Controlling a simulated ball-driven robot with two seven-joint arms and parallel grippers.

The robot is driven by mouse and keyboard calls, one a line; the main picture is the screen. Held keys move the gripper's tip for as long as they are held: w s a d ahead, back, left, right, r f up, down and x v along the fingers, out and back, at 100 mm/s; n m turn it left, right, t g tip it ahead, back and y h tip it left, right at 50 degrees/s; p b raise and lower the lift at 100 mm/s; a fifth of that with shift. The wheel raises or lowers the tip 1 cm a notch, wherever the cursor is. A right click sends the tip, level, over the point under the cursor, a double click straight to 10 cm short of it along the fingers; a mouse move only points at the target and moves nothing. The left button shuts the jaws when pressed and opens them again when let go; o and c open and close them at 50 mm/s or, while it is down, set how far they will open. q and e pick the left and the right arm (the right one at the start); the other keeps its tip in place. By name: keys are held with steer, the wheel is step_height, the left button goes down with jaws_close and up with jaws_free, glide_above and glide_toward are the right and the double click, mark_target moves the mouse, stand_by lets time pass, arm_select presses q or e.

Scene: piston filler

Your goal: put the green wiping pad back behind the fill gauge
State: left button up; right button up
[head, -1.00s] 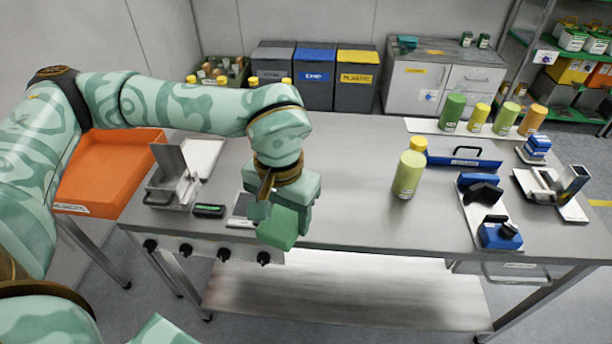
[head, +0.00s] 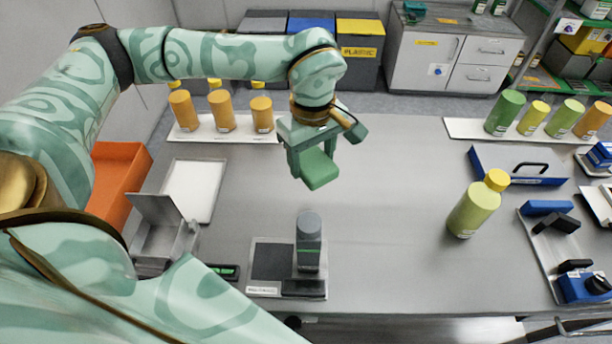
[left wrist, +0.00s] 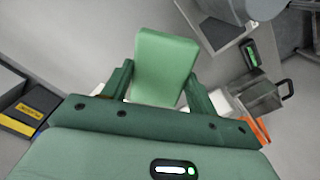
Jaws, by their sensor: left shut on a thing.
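My left gripper (head: 311,150) is shut on the green wiping pad (head: 318,170) and holds it above the bench, towards its far side. The pad (left wrist: 165,62) sits between the two fingers in the left wrist view. A dark grey upright device (head: 309,238), seemingly the fill gauge, stands on a pale base plate (head: 262,291) at the front of the bench. A dark square lies beside it. The held pad is beyond the device and apart from it. My right gripper is not in view.
Orange bottles (head: 221,112) stand on a white strip at the back left. A yellow-capped bottle (head: 471,208) stands right of centre. A grey open box (head: 160,238) and white tray (head: 194,189) are at left. The middle of the bench (head: 380,210) is clear.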

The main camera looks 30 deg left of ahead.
arm_select(q)
steer(key=w+a+f+n, duration=0.1)
steer(key=n, duration=0.2)
steer(key=w+a+f+n+b, duration=0.1)
steer(key=n, duration=0.3)
steer(key=w+f+n+b, duration=0.1)
steer(key=f+n, duration=0.1)
steer(key=n, duration=0.2)
steer(key=shift+w+a, duration=0.25)
steer(key=shift+a, duration=0.15)
step_height(320, 180, down, 2)
steer(key=w+a+n+b, duration=0.1)
steer(key=w+a+n, duration=0.1)
steer(key=n, duration=0.5)
steer(key=n+b, duration=0.2)
glide_above(305, 188)
step_height(305, 188, down, 7)
steer(key=shift+w, duration=0.1)
step_height(305, 188, down, 3)
steer(key=shift+f+b, duration=0.2)
steer(key=shift+b, duration=0.4)
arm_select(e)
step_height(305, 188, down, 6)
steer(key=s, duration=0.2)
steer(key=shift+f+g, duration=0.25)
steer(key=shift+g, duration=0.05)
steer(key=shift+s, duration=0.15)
